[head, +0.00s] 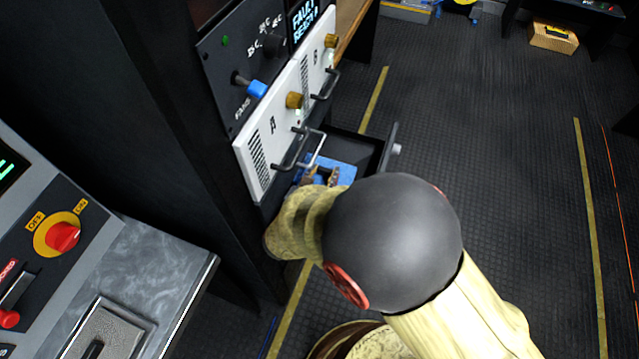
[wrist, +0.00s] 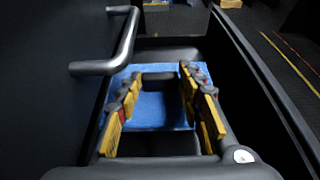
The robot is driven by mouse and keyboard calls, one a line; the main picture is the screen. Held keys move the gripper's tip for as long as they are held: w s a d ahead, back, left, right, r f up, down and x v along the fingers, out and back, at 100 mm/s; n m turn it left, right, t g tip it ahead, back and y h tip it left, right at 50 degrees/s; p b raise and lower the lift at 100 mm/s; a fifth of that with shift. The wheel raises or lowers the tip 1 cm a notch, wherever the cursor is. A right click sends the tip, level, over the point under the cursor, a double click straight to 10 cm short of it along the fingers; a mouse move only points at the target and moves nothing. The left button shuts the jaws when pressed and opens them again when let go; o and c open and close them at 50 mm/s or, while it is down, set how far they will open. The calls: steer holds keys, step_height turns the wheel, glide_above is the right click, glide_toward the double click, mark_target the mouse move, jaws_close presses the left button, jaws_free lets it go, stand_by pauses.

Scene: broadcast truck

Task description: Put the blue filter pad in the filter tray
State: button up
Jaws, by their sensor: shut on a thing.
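The blue filter pad (wrist: 160,112) is between the fingers of my gripper (wrist: 162,92), which is shut on it. The pad also shows in the head view (head: 345,172), partly hidden by my wrist and gripper (head: 322,178). The filter tray (head: 388,150) is pulled out like a drawer below the white panels, and its dark side wall (wrist: 262,75) runs along the right in the wrist view. The pad and fingertips appear at or within the tray opening. I cannot tell whether the pad touches the tray floor.
White modules A (head: 272,135) and B (head: 318,60) with metal handles stand above the tray, close to my gripper. A handle (wrist: 112,50) shows at upper left in the wrist view. A console (head: 150,275) is at left.

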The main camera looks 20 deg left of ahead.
mark_target(320, 174)
steer(key=shift+w+a+f+b, duration=0.25)
steer(key=shift+w+a+f, duration=0.15)
steer(key=shift+f, duration=0.2)
steer(key=shift+w+a+f+b, duration=0.25)
steer(key=shift+w+f, duration=0.1)
steer(key=shift+f, duration=0.25)
step_height(320, 174, down, 3)
steer(key=shift+w+a+f+b, duration=0.1)
steer(key=shift+w+f+b, duration=0.1)
steer(key=shift+b, duration=0.5)
steer(key=shift+r, duration=0.1)
steer(key=o, duration=1.1)
steer(key=shift+o, duration=0.2)
